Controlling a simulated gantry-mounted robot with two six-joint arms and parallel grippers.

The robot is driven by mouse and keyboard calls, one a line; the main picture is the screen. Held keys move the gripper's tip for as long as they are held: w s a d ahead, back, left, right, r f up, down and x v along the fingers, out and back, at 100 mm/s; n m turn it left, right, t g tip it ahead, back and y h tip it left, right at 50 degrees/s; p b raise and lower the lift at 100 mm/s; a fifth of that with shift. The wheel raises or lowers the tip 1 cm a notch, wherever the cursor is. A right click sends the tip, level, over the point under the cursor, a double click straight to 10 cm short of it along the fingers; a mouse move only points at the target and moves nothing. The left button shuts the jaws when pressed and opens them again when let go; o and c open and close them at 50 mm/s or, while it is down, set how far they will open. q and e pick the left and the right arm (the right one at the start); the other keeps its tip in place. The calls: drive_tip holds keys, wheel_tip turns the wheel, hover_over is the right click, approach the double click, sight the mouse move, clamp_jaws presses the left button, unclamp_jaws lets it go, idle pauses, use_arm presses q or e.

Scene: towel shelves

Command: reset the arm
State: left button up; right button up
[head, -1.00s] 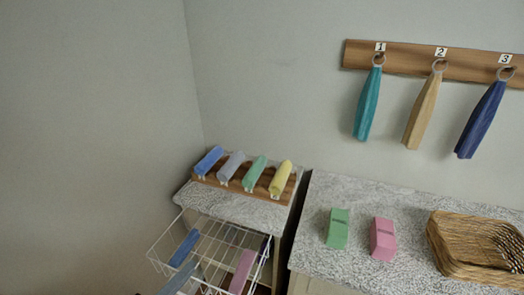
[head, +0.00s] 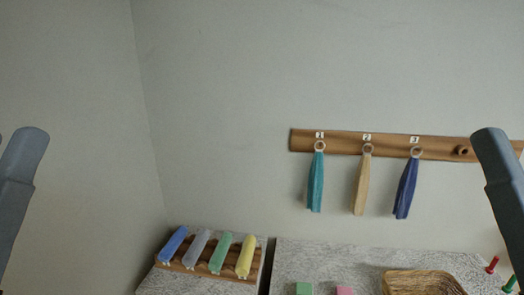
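My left arm (head: 20,180) shows as a grey link at the left edge of the head view. My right arm (head: 500,190) shows as a grey link at the right edge. Both links stand roughly upright, in front of the walls and apart from the towels. Neither gripper is in view, so I cannot see their fingers or whether they hold anything.
Teal (head: 315,183), tan (head: 362,184) and blue (head: 406,188) towels hang from a wooden rail (head: 340,142). Rolled towels lie on a wooden rack (head: 210,272) at lower left. Green (head: 304,289) and pink (head: 344,291) blocks and a wicker basket (head: 420,283) sit on the right counter.

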wheel_tip(320, 180, up, 24)
drive_tip(key=p, duration=2.1)
wheel_tip(320, 180, down, 42)
drive_tip(key=b, duration=4.2)
drive_tip(key=shift+b, duration=0.35)
